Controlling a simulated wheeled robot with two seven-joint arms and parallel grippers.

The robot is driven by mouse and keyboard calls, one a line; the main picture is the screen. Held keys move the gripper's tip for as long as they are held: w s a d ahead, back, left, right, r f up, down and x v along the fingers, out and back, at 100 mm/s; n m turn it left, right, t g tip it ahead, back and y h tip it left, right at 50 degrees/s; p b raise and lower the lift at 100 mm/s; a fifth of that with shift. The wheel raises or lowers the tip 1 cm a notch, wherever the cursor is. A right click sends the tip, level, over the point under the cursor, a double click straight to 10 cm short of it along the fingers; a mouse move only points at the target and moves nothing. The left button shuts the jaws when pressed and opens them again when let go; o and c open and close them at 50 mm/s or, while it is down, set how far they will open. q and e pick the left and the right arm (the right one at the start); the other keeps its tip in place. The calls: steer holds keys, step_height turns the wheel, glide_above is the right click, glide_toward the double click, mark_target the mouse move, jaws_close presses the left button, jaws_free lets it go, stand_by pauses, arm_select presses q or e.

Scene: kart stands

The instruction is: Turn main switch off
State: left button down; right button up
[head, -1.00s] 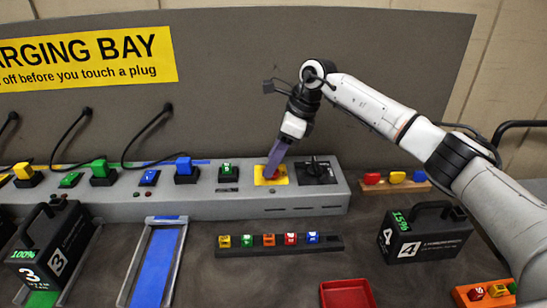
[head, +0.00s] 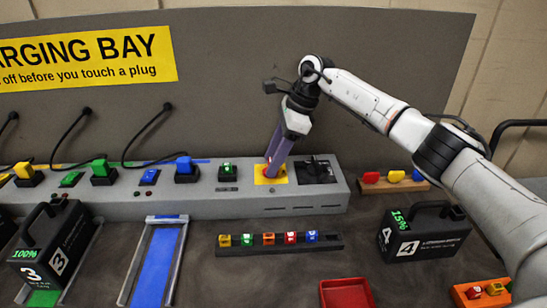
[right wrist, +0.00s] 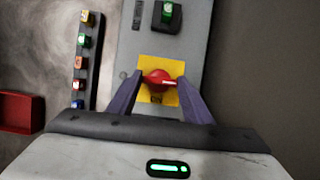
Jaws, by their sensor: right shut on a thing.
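The main switch is a red rotary knob (right wrist: 158,80) on a yellow plate (right wrist: 148,66) set in the top of the grey console. In the right wrist view its white mark points to the right. The yellow plate also shows in the head view (head: 281,179). My right gripper (right wrist: 160,84) is shut on the red knob, with one purple finger on each side of it. In the head view the right gripper (head: 268,164) hides most of the knob. My left gripper is not in view.
A black panel (head: 318,172) sits right of the yellow plate, and a green switch (head: 227,172) left of it. Plugs and cables line the console (head: 300,200) further left. Black battery cases (head: 425,235), a rack of small cubes (head: 280,246) and a red tray (head: 346,293) stand in front.

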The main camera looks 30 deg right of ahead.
steer(key=o, duration=1.1)
steer(key=shift+c, duration=0.2)
steer(key=b+v, duration=0.1)
steer(key=v, duration=0.9)
steer(key=shift+r, duration=0.15)
steer(key=shift+s+d, duration=0.1)
steer(key=shift+d, duration=0.05)
